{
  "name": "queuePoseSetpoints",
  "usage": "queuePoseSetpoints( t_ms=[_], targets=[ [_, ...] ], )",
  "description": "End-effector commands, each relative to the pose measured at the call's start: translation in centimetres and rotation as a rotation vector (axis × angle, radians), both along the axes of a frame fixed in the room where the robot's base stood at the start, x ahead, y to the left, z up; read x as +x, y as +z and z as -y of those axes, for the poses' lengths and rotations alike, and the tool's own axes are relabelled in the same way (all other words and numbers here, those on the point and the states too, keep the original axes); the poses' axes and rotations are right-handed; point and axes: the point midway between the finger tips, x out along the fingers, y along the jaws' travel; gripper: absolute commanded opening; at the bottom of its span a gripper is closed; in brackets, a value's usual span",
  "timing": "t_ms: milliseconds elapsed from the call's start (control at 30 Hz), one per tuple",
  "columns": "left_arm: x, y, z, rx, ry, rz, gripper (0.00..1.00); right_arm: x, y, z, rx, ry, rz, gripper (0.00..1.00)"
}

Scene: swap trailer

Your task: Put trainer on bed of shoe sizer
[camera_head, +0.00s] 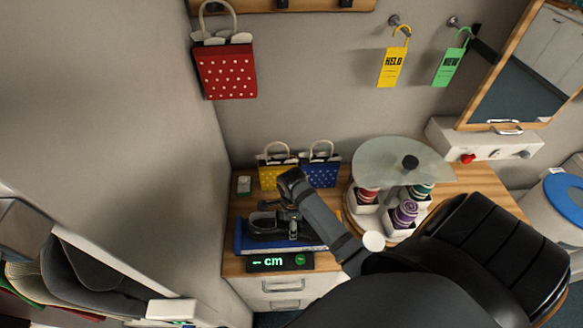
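The shoe sizer is on the wooden counter, with a blue bed (285,247) and a black display (280,262) in front reading "-- cm" in green. A dark shape that looks like the trainer (262,226) is at the bed's left part. My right arm reaches in from the lower right, and its gripper (284,222) is over the bed, close to this dark shape. Arm and gripper hide part of the bed. Whether the fingers are closed on the shape, and whether it touches the bed, I cannot tell. My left gripper is not in view.
Yellow (270,176) and blue (320,175) gift bags stand behind the sizer. A round glass-topped stand (380,161) with coloured rolls is to the right. A red bag (225,70) hangs on the wall. Caps (75,280) lie at lower left.

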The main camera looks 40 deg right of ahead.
Motion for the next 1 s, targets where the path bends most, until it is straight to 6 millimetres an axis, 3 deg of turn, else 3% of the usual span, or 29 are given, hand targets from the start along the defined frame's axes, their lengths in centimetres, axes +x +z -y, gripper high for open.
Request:
queuePoseSetpoints(
  t_ms=[167,300,433,567,600,767,1000],
  targets=[
    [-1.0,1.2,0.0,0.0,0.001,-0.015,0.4,0.3,-1.7,-0.1,0.003,0.0,-0.004,0.26],
    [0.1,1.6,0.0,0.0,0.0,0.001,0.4,0.4,-3.2,0.0,0.001,0.001,-0.001,0.26],
    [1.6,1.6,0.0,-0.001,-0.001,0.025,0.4,0.4,-3.4,0.0,0.0,0.001,0.001,0.26],
    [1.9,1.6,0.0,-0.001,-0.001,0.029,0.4,0.4,-3.5,0.0,0.0,0.0,0.001,0.26],
    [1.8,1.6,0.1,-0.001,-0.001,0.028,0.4,0.4,-3.6,0.0,0.0,0.0,0.0,0.71],
    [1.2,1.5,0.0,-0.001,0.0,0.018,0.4,0.4,-3.6,0.0,0.001,0.0,0.001,0.93],
    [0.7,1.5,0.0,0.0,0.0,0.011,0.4,0.4,-3.6,0.0,0.0,0.0,0.0,0.93]
  ],
)
